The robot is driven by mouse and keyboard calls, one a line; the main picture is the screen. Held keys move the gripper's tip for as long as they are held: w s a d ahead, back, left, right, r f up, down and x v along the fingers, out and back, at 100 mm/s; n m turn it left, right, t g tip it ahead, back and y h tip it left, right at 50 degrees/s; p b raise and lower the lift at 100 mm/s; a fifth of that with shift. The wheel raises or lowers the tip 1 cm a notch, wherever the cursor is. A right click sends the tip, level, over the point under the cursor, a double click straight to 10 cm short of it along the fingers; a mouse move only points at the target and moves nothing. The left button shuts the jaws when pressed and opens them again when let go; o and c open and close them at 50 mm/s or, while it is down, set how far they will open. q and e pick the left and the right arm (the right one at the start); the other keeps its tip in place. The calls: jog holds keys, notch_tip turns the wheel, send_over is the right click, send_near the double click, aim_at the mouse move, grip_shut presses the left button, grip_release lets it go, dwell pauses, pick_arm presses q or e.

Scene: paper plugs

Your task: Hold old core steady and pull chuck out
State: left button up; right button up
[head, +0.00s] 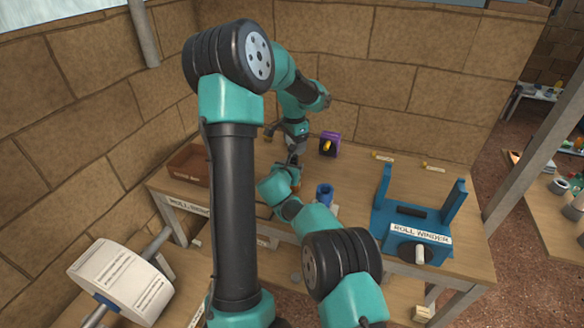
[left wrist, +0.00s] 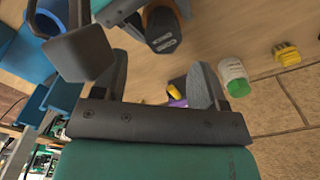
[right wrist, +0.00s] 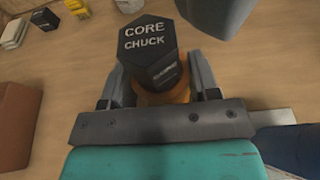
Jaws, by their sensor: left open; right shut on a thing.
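My right gripper (right wrist: 160,85) is shut on the core chuck (right wrist: 151,52), a black hexagonal block with white lettering. An orange-brown round piece (right wrist: 178,95) shows under the chuck between the fingers; I cannot tell if it is the old core. In the head view my right gripper (head: 291,167) is small, over the table's left half. My left gripper (left wrist: 148,68) is open and empty, close by.
The blue roll winder (head: 410,225) stands on the right of the table. A blue cup (head: 324,194) is near my right gripper. A purple block with a yellow plug (head: 329,145) is behind. A brown tray (head: 188,165) is left, and a white paper roll (head: 122,282) is at front left.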

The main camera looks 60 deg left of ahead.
pick_arm(q)
jog(key=r+m, duration=0.1)
jog(key=m, duration=0.2)
jog(key=r+m, duration=0.1)
jog(key=m, duration=0.2)
jog(key=r+m, duration=0.1)
jog(key=m, duration=0.3)
jog(key=shift+w+d+r, duration=0.25)
jog(key=shift+w, duration=0.15)
jog(key=m, duration=0.2)
jog(key=s+r+m, duration=0.1)
jog(key=m, duration=0.1)
jog(key=a+m, duration=0.1)
jog(key=shift+s+r+m, duration=0.15)
jog(key=shift+r+m, duration=0.15)
jog(key=shift+m, duration=0.1)
jog(key=shift+f, duration=0.2)
jog(key=shift+f, duration=2.85)
